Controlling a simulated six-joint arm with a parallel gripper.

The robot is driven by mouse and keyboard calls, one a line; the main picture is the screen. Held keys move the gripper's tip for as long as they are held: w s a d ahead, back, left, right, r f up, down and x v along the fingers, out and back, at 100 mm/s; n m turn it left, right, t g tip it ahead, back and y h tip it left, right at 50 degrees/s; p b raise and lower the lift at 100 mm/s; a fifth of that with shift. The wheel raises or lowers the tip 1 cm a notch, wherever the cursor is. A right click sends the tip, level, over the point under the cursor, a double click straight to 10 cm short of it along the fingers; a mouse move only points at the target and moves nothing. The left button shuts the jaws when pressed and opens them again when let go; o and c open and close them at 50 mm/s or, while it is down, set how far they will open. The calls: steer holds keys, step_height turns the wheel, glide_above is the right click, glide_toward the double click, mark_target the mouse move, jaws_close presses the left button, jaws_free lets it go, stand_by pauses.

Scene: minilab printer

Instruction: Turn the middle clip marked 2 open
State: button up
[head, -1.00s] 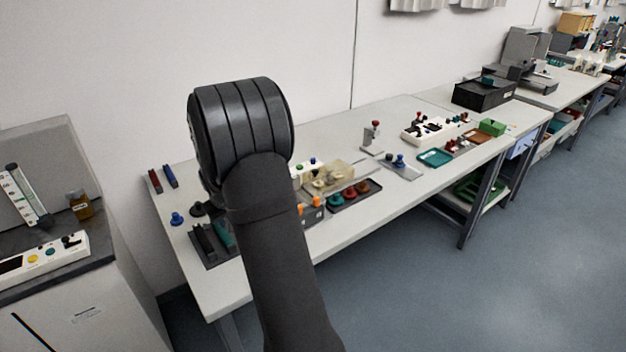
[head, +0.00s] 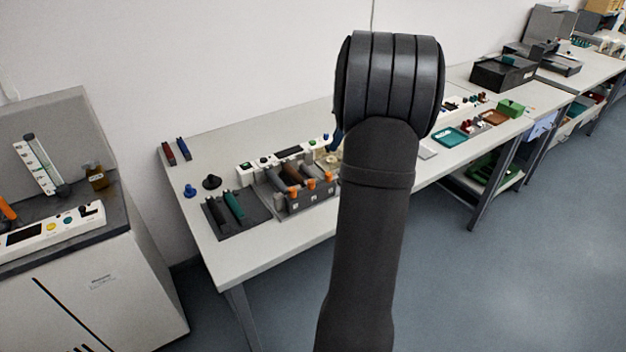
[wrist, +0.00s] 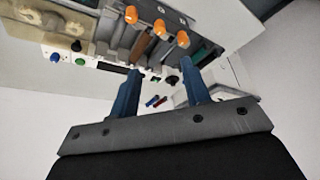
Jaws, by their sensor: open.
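A grey rack (head: 297,203) on the near bench carries three orange clips in a row along its front, with cartridges lying behind them. The middle clip (head: 311,184) also shows in the wrist view (wrist: 159,28), between the two outer orange clips. The marks on the rack front are too small to read surely. My gripper (wrist: 163,66) is open and empty, with two blue fingers. In the wrist view its fingertips are below the clips in the picture, apart from them. In the head view my arm hides most of the gripper.
A dark tray (head: 215,222) with a green cartridge (head: 233,206) lies left of the rack. A white panel with buttons (head: 290,152) stands behind it. A blue knob (head: 190,190) and a black knob (head: 211,182) stand at the left. The bench's front left corner is bare.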

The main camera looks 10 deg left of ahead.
mark_target(312, 181)
steer(key=x, duration=1.7)
steer(key=shift+f, duration=0.15)
steer(key=shift+c, duration=0.4)
jaws_close()
